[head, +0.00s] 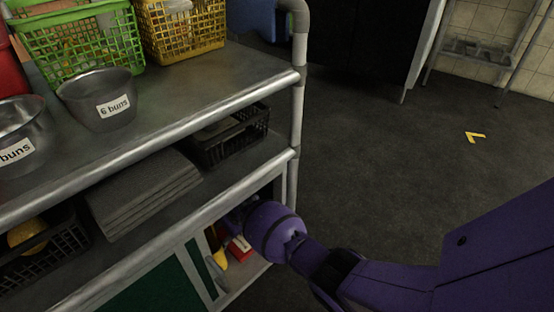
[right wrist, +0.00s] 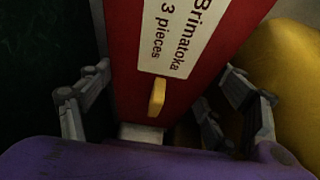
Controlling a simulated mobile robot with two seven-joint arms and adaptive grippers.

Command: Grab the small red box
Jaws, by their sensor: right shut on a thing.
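In the right wrist view, a red box (right wrist: 126,50) with a white label reading "Brimatoka 3 pieces" stands between the fingers of my right gripper (right wrist: 165,88). The gripper is shut on it. A small yellow tab shows on the box front. In the head view, a red box (head: 239,249) with a pale patch shows on the lower shelf beside my purple right wrist. My wrist hides most of the right gripper's fingers (head: 234,214) there. My left gripper is in neither view.
A yellow rounded thing (right wrist: 290,75) is close to the right-hand fingers. The shelf's metal post (head: 298,110) and the middle shelf edge (head: 190,215) stand close to my right wrist. Metal bowls (head: 100,100) and baskets (head: 80,45) sit on top. Floor to the right is mostly clear.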

